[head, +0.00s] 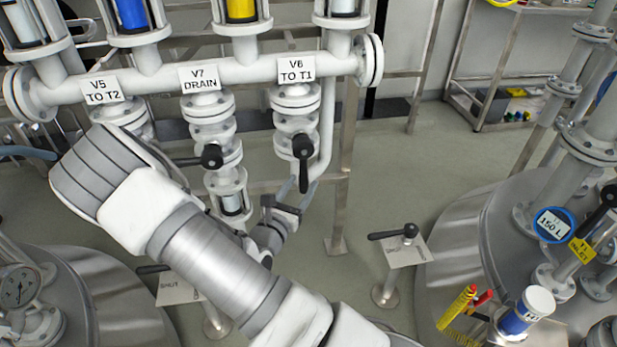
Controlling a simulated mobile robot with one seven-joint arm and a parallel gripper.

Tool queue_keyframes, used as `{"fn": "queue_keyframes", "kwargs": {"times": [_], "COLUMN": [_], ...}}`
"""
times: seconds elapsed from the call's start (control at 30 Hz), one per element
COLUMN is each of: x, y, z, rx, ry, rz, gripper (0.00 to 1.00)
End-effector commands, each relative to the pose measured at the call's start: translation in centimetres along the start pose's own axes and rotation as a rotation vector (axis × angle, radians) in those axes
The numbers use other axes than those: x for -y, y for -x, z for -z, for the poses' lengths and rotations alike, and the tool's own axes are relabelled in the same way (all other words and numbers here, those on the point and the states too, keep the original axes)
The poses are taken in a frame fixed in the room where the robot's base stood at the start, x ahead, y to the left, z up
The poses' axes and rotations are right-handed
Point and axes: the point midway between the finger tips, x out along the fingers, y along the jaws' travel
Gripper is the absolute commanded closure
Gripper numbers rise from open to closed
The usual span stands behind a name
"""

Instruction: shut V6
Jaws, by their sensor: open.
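Valve V6 (296,110), labelled "V6 TO T1", hangs below the white header pipe at the centre. Its black lever (303,165) points straight down, in line with the valve's vertical pipe. My gripper (297,192) is just below the valve, with its fingers open near the lever's lower end. The fingers seem to lie on either side of the lever tip; whether they touch it I cannot tell. My arm comes up from the bottom and bends back at the left.
Valve V7 (208,130) is close on the left, its lever (208,158) pointing left across its pipe. Valve V5 (118,115) is partly behind my arm. A frame post (344,180) stands right of V6. A floor-stand lever (400,233) and a steel tank (480,240) are further right.

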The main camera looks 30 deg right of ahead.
Motion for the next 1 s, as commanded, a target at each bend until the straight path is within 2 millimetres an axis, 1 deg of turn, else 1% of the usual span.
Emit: {"fn": "queue_keyframes", "kwargs": {"times": [0.03, 0.1, 0.2, 0.3, 0.43, 0.67, 0.7, 0.77, 0.8, 0.87, 1.0], "x": [0.1, 0.1, 0.0, 0.0, 0.0, 0.0, 0.0, 0.0, 0.0, 0.0, 0.0], "y": [-1.1, -2.3, -3.7, -4.6, -5.1, -5.1, -5.1, -5.1, -5.1, -5.1, -5.1], "z": [0.2, 0.2, 0.2, 0.1, 0.0, 0.0, 0.0, 0.0, 0.0, 0.0, 0.0], "rx": [0.001, 0.002, 0.001, 0.000, -0.001, -0.001, -0.001, -0.001, -0.001, -0.001, -0.001], "ry": [-0.002, -0.002, -0.002, -0.002, -0.001, -0.001, -0.001, -0.001, -0.001, -0.001, -0.001], "rz": [0.004, 0.003, 0.002, 0.002, 0.000, 0.000, 0.000, 0.000, 0.000, 0.000, 0.000], "gripper": [0.42, 0.42, 0.42, 0.42, 0.42, 0.42, 0.45, 0.56, 0.64, 0.74, 0.99]}}
